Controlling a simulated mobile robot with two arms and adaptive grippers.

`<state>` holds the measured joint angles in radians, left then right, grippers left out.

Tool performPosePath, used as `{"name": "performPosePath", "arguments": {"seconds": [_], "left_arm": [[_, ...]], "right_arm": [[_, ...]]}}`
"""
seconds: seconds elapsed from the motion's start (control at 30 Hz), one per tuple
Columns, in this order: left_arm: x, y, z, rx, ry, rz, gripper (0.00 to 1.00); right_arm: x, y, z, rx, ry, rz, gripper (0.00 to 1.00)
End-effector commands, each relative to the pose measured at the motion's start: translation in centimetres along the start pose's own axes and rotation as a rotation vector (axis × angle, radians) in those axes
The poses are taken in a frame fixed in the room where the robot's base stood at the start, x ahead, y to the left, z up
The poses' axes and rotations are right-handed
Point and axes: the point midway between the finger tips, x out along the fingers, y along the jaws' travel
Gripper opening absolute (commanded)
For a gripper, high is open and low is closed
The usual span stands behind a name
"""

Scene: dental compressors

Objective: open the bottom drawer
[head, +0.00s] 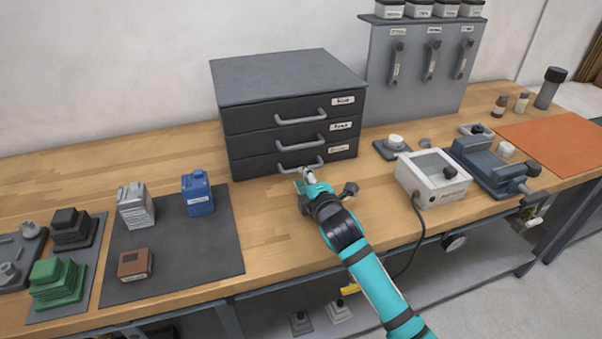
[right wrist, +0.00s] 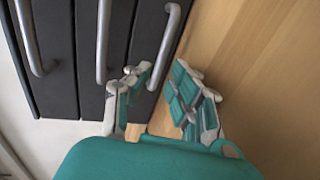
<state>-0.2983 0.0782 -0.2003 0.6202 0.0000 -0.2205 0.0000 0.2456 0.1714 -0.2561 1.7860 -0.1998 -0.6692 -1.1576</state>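The dark grey drawer cabinet (head: 290,115) stands on the wooden bench with three stacked drawers, all looking closed. The bottom drawer (head: 255,166) has a light grey bar handle (head: 285,170). In the right wrist view this handle (right wrist: 168,45) is the rightmost of three, and the picture is turned sideways. My right gripper (head: 307,175) is at the right part of the bottom handle. Its two fingers (right wrist: 160,95) are spread apart, with the handle's near end showing between them, close to the left finger. Contact cannot be told. My left gripper is not in view.
A white box device (head: 433,178) and a grey vise (head: 490,165) stand right of my arm. A dark mat (head: 180,255) with a blue can (head: 198,193) and other items lies left. Bare bench top lies in front of the cabinet.

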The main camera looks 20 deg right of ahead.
Motion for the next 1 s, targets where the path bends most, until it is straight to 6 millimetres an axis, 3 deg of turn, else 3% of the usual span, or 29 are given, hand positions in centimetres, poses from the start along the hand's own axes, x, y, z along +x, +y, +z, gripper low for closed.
{"name": "performPosePath", "arguments": {"seconds": [0.23, 0.6, 0.77, 1.0], "left_arm": [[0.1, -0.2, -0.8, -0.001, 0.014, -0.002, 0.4], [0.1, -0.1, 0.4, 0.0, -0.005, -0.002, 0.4], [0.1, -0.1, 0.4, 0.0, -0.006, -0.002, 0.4], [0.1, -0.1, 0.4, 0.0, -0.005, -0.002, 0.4]], "right_arm": [[2.9, 0.0, 0.0, -0.001, 0.0, 0.0, 0.21], [3.4, 0.0, 0.0, -0.001, 0.001, 0.0, 0.21], [3.3, 0.0, 0.0, -0.001, 0.0, 0.0, 0.0], [3.3, 0.0, 0.0, -0.001, 0.0, -0.001, 0.0]]}}
